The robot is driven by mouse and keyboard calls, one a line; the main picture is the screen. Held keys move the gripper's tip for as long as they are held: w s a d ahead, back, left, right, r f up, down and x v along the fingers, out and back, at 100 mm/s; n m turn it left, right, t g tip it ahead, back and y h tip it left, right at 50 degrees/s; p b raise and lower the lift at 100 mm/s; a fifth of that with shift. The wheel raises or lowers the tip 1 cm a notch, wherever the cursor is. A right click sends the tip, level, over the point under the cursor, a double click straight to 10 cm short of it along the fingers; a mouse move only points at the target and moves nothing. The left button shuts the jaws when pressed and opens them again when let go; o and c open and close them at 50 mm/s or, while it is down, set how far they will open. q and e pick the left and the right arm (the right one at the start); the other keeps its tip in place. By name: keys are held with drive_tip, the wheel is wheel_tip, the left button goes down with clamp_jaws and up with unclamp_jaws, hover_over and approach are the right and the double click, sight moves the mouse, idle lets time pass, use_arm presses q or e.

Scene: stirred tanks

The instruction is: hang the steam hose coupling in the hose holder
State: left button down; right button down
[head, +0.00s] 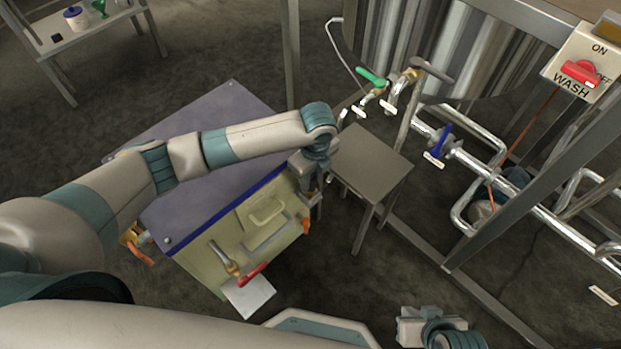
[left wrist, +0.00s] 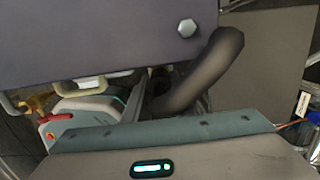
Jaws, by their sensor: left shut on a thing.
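My left gripper (head: 314,198) is at the right corner of the purple-topped cabinet, beside a small grey stand. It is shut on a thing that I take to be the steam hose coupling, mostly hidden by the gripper. In the left wrist view a thick dark grey hose (left wrist: 207,75) bends up and to the right from beside the fingers (left wrist: 148,98). The coupling's end is not clearly visible. I cannot make out the hose holder for sure in either view. My right gripper (head: 425,322) is low at the bottom edge; its fingers are not clear.
The cabinet (head: 190,150) has a handle and red and orange valve levers on its front. The small grey stand (head: 370,160) is right of the gripper. Pipes with green (head: 372,77) and blue (head: 443,136) valve handles stand farther right. A wash switch (head: 582,70) is at upper right.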

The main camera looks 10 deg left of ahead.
use_arm(q)
drive_tip(key=shift+f, duration=0.1)
use_arm(e)
drive_tip(key=shift+s, duration=0.1)
use_arm(q)
drive_tip(key=c, duration=1.5)
unclamp_jaws()
drive_tip(key=shift+o, duration=0.2)
use_arm(e)
drive_tip(key=shift+w+r, duration=0.1)
drive_tip(key=shift+w, duration=0.4)
use_arm(q)
drive_tip(key=shift+r, duration=0.45)
drive_tip(key=r, duration=0.3)
drive_tip(key=r+p, duration=0.1)
drive_tip(key=r, duration=0.6)
drive_tip(key=shift+s+d, duration=0.25)
drive_tip(key=shift+d, duration=0.15)
drive_tip(key=shift+r+p, duration=0.3)
drive_tip(key=shift+r, duration=0.4)
use_arm(e)
drive_tip(key=shift+s+d+g+h, duration=0.4)
drive_tip(key=shift+s+d+g, duration=0.2)
drive_tip(key=shift+s+d, duration=0.5)
drive_tip(key=shift+w, duration=0.15)
use_arm(q)
drive_tip(key=shift+s+f, duration=0.1)
